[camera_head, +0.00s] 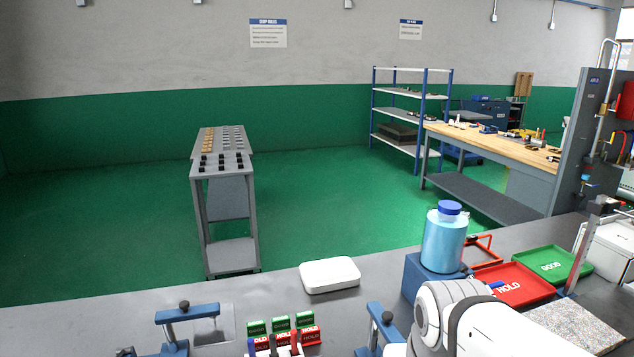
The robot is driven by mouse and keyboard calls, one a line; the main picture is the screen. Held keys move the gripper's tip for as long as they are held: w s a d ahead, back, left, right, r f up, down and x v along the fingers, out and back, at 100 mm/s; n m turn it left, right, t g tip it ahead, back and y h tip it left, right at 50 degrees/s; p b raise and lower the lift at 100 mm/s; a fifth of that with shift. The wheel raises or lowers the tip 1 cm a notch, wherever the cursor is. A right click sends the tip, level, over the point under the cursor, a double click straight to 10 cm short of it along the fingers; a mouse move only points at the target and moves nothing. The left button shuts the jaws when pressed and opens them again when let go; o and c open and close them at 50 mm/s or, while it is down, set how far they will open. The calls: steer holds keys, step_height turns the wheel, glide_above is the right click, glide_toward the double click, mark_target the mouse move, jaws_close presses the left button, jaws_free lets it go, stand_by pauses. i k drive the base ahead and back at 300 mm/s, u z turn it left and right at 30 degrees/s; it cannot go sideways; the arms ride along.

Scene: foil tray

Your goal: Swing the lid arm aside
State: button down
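Two blue metal arms with black knobs stand at the near edge of the grey bench. The left blue arm (188,313) reaches sideways from an upright post, with its knob at the top. The right blue arm (383,322) is seen partly, its lower part cut off by the bottom edge. I cannot tell which of them is the lid arm. No foil tray can be made out. My own white arm fills the bottom right beside the right blue arm. My gripper is outside the picture.
A white flat box (330,275) lies on the bench (235,296). Red and green labelled blocks (283,332) stand between the blue arms. A blue jar (444,240) stands on a blue block. Red (509,286) and green (552,264) trays lie at right.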

mark_target(382, 318)
steer(key=u, duration=1.65)
steer(key=k, duration=1.5)
steer(key=z, duration=1.05)
steer(key=i, duration=1)
steer(key=z, duration=0.05)
